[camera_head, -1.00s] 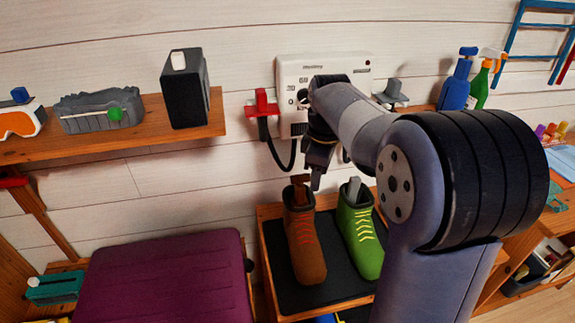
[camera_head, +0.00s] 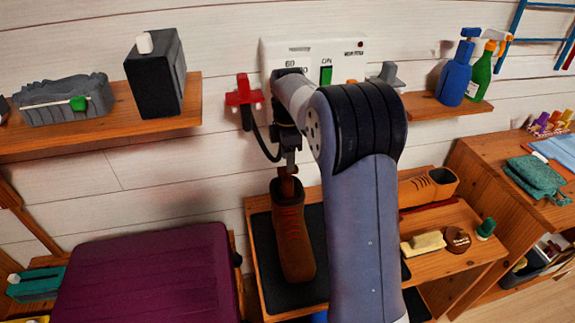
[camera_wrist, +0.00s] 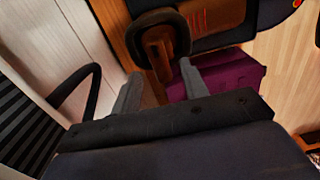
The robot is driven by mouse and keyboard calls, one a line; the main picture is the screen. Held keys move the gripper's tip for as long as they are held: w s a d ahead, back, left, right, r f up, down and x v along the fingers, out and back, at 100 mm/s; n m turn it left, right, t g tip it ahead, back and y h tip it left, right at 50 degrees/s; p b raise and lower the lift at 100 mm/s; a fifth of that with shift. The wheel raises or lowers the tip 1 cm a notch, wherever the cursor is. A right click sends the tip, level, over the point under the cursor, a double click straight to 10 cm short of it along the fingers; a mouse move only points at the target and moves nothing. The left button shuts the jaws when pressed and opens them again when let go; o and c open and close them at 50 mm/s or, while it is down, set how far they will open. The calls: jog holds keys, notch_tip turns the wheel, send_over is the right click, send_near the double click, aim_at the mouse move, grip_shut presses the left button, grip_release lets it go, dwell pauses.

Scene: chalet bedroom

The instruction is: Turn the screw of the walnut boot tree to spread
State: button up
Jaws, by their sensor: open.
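The brown boot (camera_head: 293,240) with red laces stands on a dark mat. The walnut boot tree (camera_head: 290,186) sticks up out of its dark collar. My gripper (camera_head: 290,167) is directly above the boot tree, pointing down. In the wrist view, the two grey fingers of my gripper (camera_wrist: 160,82) are apart, with the boot's opening (camera_wrist: 158,22) just beyond them. The brown boot tree (camera_wrist: 160,52) shows between and beyond the fingertips. I cannot tell whether the fingers touch it. The screw is not clearly visible.
A white wall unit (camera_head: 347,50) hangs behind my arm, with a red clip (camera_head: 243,94) and black cable beside the gripper. A purple cushioned seat (camera_head: 150,280) is at the lower left. A wooden shelf (camera_head: 185,115) holds a black box (camera_head: 157,75).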

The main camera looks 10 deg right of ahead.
jog(key=shift+f, duration=1.5)
jog(key=shift+c, duration=0.2)
grip_shut()
